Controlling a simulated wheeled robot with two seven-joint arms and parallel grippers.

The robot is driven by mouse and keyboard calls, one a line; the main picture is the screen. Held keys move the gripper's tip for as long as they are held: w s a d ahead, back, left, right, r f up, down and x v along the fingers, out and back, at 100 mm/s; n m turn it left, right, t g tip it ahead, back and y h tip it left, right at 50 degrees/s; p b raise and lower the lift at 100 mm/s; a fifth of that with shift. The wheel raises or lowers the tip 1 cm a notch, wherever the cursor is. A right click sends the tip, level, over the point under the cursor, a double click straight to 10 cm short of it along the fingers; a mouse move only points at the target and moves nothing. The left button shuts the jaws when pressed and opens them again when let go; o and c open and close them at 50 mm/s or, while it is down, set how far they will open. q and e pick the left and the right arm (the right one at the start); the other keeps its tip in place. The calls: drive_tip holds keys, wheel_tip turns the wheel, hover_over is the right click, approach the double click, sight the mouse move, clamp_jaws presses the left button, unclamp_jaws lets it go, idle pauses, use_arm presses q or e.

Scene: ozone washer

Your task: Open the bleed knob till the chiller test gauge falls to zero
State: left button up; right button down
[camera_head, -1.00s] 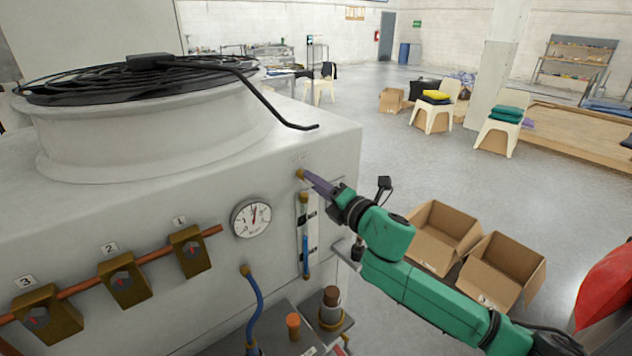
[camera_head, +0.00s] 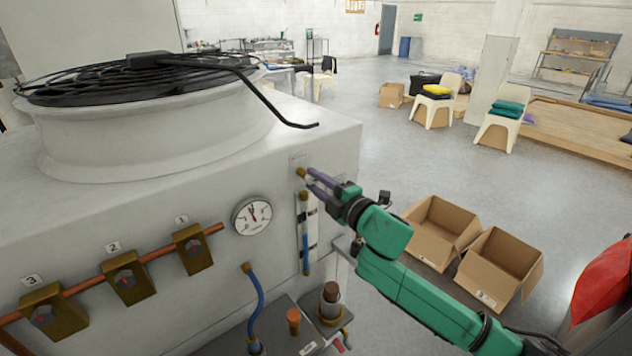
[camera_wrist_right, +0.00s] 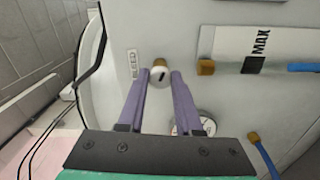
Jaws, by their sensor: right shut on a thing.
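The bleed knob (camera_head: 301,172) is a small brass fitting on the upper right of the chiller's pale front panel. In the right wrist view its pale round face with a dark slot (camera_wrist_right: 159,77) sits between my two purple fingertips. My right gripper (camera_head: 309,177) is shut on the knob, one finger on either side. The test gauge (camera_head: 251,216) is a white round dial to the left of the knob. Its needle points near the top, leaning slightly left; the exact reading is too small to tell. My left gripper is not in view.
A sight tube (camera_head: 305,235) with blue liquid and a MAX mark runs below the knob. Several brass valves (camera_head: 127,277) line a copper pipe at lower left. A bent black rod (camera_head: 285,112) juts out above. Two open boxes (camera_head: 500,265) stand on the floor at right.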

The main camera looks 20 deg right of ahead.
idle(0.3)
drive_tip(key=c, duration=0.6)
unclamp_jaws()
drive_tip(key=shift+s+d+f, duration=0.15)
drive_tip(key=shift+s+f, duration=0.05)
drive_tip(key=shift+s, duration=0.1)
drive_tip(key=b+v, duration=0.2)
drive_tip(key=v, duration=0.5)
drive_tip(key=b+v, duration=0.3)
drive_tip(key=v, duration=0.3)
drive_tip(key=shift+s+r+b, duration=0.2)
drive_tip(key=shift+s+b, duration=0.1)
drive_tip(key=shift+s, duration=0.15)
